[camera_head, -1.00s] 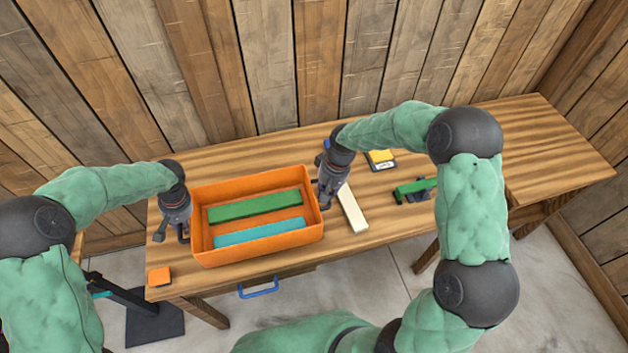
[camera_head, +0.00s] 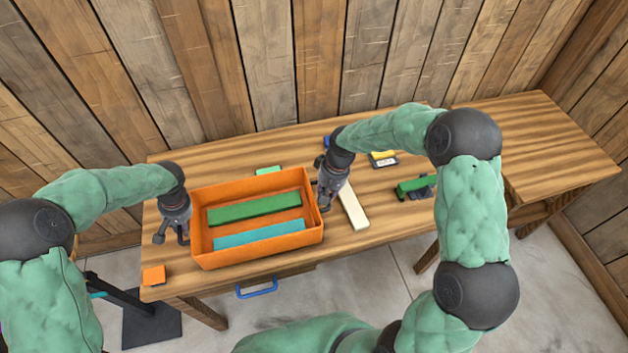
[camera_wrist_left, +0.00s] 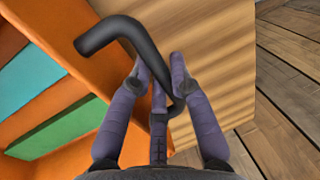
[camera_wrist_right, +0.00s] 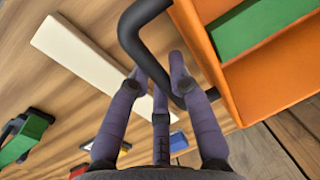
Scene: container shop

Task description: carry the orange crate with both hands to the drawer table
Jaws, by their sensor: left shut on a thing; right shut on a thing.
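The orange crate (camera_head: 313,241) is level over the left part of the wooden drawer table (camera_head: 390,222), which has a blue drawer handle (camera_head: 256,287) at its front. I cannot tell whether the crate's bottom touches the top. A green bar (camera_head: 254,209) and a teal bar (camera_head: 258,234) lie in it. My left gripper (camera_head: 172,236) is shut on the crate's dark handle at its left end; this handle also shows in the left wrist view (camera_wrist_left: 122,27). My right gripper (camera_head: 324,203) is shut on the right handle, seen in the right wrist view (camera_wrist_right: 130,35).
A cream bar (camera_head: 353,207) lies close to the crate's right side. Farther right are a yellow-topped item (camera_head: 383,157) and a green-and-dark item (camera_head: 414,187). A small orange block (camera_head: 153,275) lies at the front left corner, and a green piece (camera_head: 268,170) lies behind the crate.

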